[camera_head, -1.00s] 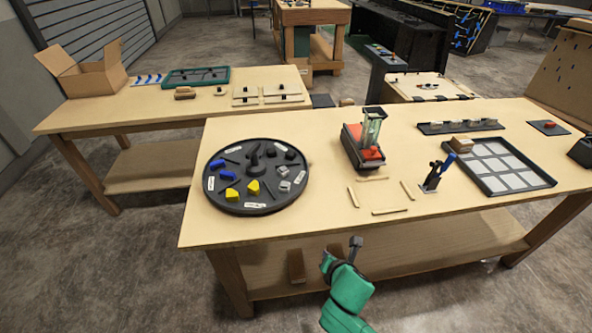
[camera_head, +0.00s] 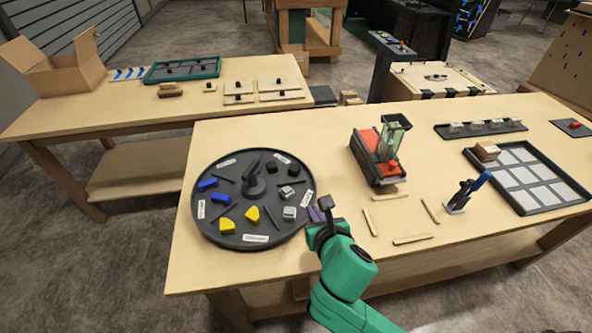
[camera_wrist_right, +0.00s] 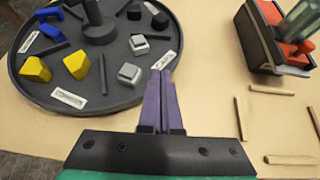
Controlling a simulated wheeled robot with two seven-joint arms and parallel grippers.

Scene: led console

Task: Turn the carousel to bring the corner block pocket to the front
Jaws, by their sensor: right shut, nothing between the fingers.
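The carousel (camera_head: 228,240) is a round dark tray with a central knob (camera_head: 255,180), on the left part of the near table. Its pockets, split by thin ribs, hold blue, yellow, grey and black blocks; white labels sit along the rim, too small to read. Yellow blocks (camera_head: 252,214) and a label are at the front. My right gripper (camera_head: 318,211) is shut and empty at the carousel's right front edge. In the right wrist view its purple fingers (camera_wrist_right: 161,95) point at the rim beside a grey block (camera_wrist_right: 130,74); I cannot tell whether they touch. My left gripper is out of view.
A red device with a clear green hopper (camera_head: 380,155) stands right of the carousel. Thin wooden strips (camera_head: 413,239) lie before it. A blue-handled tool (camera_head: 467,190) and a panelled tray (camera_head: 548,204) are further right.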

